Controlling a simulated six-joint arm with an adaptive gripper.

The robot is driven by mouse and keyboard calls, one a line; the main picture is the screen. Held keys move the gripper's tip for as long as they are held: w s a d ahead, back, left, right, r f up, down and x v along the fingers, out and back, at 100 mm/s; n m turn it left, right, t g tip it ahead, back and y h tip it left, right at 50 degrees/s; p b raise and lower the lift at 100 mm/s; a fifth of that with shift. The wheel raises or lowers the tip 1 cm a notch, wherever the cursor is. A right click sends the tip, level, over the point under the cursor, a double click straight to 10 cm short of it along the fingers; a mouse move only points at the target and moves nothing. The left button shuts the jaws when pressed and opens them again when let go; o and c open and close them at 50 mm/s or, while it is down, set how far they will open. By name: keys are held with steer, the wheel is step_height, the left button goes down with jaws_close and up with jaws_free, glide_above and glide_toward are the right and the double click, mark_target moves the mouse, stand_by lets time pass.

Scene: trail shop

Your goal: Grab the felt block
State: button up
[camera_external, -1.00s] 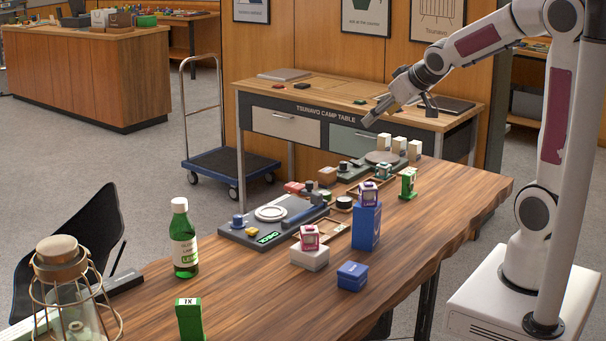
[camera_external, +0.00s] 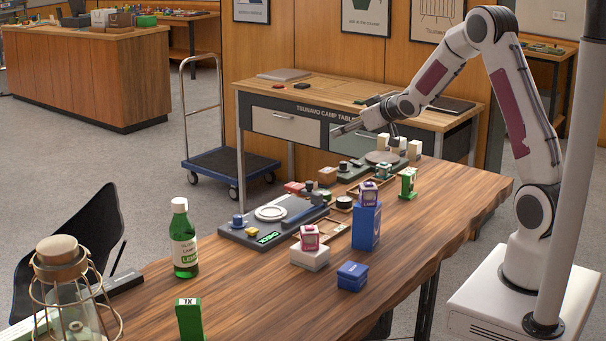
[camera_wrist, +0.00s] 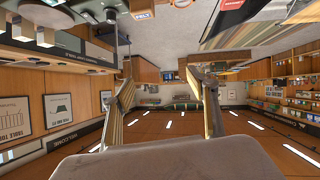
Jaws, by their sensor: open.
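My gripper (camera_external: 345,130) is raised above the far end of the wooden table, pointing left, clear of the objects. In the wrist view my gripper (camera_wrist: 168,98) has its two fingers wide apart with nothing between them. Candidates on the table include a tall blue box (camera_external: 366,228), a small blue box (camera_external: 352,277), a white box (camera_external: 310,258), a brown block (camera_external: 327,176), a green block (camera_external: 408,183) and pale upright blocks (camera_external: 383,142) at the far end.
A green bottle (camera_external: 184,240), a wire lantern (camera_external: 65,290) and a green box (camera_external: 189,319) stand at the left. A grey tray (camera_external: 268,233) holds small items mid-table. A camp table (camera_external: 345,97) stands behind. The table's right front is bare.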

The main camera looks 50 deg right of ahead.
steer(key=w+d+f+t, duration=0.1)
steer(key=w+d+f, duration=0.2)
steer(key=f, duration=0.3)
steer(key=t+y, duration=0.1)
steer(key=y, duration=0.1)
glide_toward(330, 170)
steer(key=w, duration=0.3)
steer(key=shift+a+r, duration=0.25)
steer(key=shift+a, duration=0.1)
steer(key=shift+d+f+t, duration=0.1)
steer(key=shift+f+t, duration=0.2)
steer(key=shift+f, duration=0.4)
steer(key=shift+w, duration=0.1)
steer(key=shift+x, duration=1.2)
steer(key=shift+w+f, duration=0.1)
steer(key=shift+d+f+x, duration=0.1)
steer(key=shift+x, duration=0.6)
steer(key=shift+d+f+x, duration=0.1)
steer(key=shift+x, duration=1.6)
